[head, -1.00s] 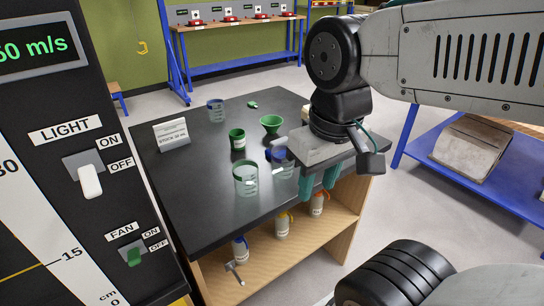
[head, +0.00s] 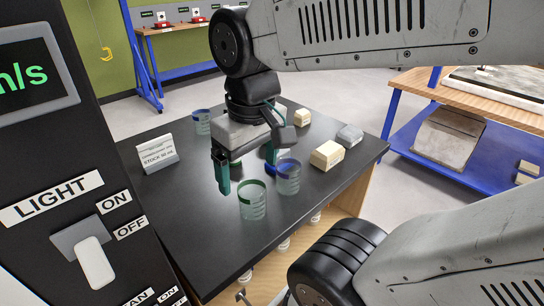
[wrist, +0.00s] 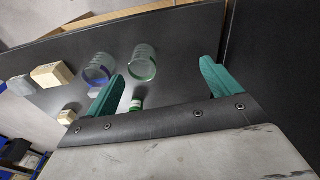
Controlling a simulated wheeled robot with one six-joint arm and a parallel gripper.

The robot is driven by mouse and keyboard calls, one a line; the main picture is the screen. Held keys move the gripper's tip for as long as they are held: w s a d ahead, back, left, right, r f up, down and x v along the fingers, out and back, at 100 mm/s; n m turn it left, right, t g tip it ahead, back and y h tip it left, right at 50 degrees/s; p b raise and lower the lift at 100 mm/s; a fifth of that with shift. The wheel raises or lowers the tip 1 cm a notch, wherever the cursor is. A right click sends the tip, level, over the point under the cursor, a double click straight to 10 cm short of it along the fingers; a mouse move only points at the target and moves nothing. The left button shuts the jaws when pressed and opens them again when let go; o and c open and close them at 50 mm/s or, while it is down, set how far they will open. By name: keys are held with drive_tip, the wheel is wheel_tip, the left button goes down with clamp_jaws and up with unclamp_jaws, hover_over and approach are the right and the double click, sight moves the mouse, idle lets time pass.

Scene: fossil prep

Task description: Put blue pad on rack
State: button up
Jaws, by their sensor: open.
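I cannot pick out a blue pad or a rack for certain in either view. My gripper (head: 246,174) is open and empty, its two green fingers pointing down over the black bench (head: 190,205). A green-banded beaker (head: 252,205) and a blue-banded beaker (head: 288,181) stand just in front of it and to its right. In the wrist view the open fingers (wrist: 162,74) show with the green-banded beaker (wrist: 143,66) and blue-banded beaker (wrist: 97,70) beyond. My gripper hides part of the bench behind it.
Tan blocks (head: 327,155) and a grey block (head: 350,136) lie at the bench's right. A sign (head: 158,153) and another beaker (head: 202,122) are at its left and back. A black panel (head: 60,130) stands left. A blue-framed table (head: 470,150) stands right.

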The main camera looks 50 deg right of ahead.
drive_tip(key=shift+m+g, duration=0.3)
drive_tip(key=shift+g, duration=0.3)
drive_tip(key=w+d+f, duration=0.3)
drive_tip(key=w+d, duration=0.2)
drive_tip(key=d, duration=0.2)
drive_tip(key=w+d+f, duration=0.3)
drive_tip(key=w+d, duration=0.1)
drive_tip(key=d, duration=0.4)
drive_tip(key=w+d+f, duration=0.3)
drive_tip(key=w+d, duration=0.2)
drive_tip(key=d, duration=0.3)
drive_tip(key=shift+w+d, duration=0.2)
drive_tip(key=shift+w, duration=0.1)
drive_tip(key=f, duration=0.7)
drive_tip(key=shift+s+d+f, duration=0.1)
drive_tip(key=shift+s+d, duration=0.15)
drive_tip(key=shift+f, duration=0.3)
drive_tip(key=shift+c, duration=0.3)
drive_tip(key=c, duration=1.1)
